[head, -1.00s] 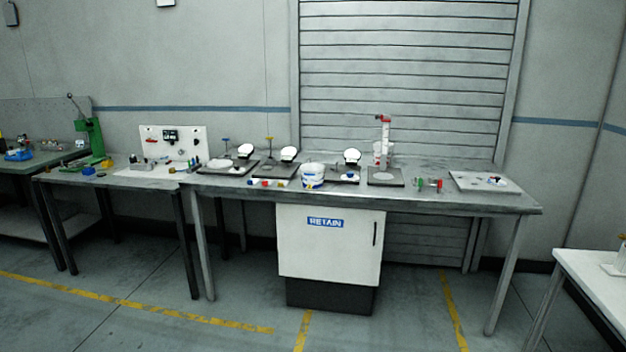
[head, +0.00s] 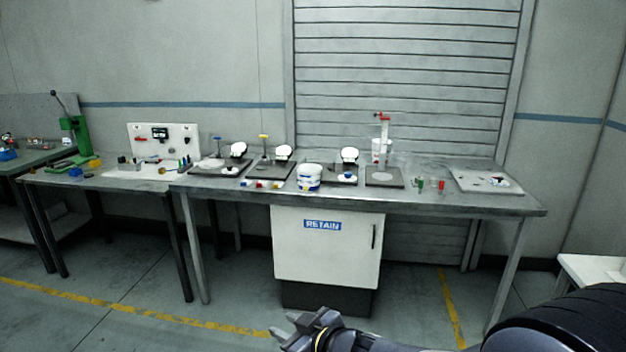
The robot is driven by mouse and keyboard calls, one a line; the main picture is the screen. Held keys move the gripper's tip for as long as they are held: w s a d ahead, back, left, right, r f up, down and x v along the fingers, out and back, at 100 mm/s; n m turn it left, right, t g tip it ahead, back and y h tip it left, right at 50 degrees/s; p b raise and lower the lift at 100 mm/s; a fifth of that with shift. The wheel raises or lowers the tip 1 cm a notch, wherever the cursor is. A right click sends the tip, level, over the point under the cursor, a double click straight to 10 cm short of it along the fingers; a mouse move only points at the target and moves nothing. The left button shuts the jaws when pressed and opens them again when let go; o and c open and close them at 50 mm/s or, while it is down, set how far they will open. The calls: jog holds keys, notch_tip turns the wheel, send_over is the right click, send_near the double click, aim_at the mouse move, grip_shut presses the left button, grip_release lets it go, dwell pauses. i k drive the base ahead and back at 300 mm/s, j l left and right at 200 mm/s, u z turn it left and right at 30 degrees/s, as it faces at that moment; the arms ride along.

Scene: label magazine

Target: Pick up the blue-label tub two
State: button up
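A white tub with a blue label (head: 309,178) stands upright near the front edge of the long grey bench, left of its middle. A second whitish container (head: 380,148) sits in the red-topped stand at the back of the bench; its label cannot be made out. My gripper (head: 279,326) shows at the bottom of the view, low in front of the white cabinet and well away from the tubs. Its fingers look apart, with nothing seen between them.
The long bench (head: 440,203) also carries dark plates with round white discs (head: 349,155), small coloured pieces (head: 262,184) and a pale tray (head: 484,181) at right. A white RETAIN cabinet (head: 328,255) stands under it. A pale table (head: 590,268) is at the right edge.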

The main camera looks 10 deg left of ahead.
aim_at(308, 175)
jog(key=i+j+z, duration=0.1)
jog(key=i+j, duration=0.25)
jog(key=i, duration=0.3)
jog(key=i+j+z, duration=0.1)
jog(key=i+j, duration=0.25)
jog(key=i, duration=0.3)
jog(key=i+j+z, duration=0.1)
jog(key=i+j, duration=0.35)
jog(key=i, duration=0.2)
jog(key=i+j+z, duration=0.1)
jog(key=i+j, duration=0.35)
jog(key=i, duration=0.2)
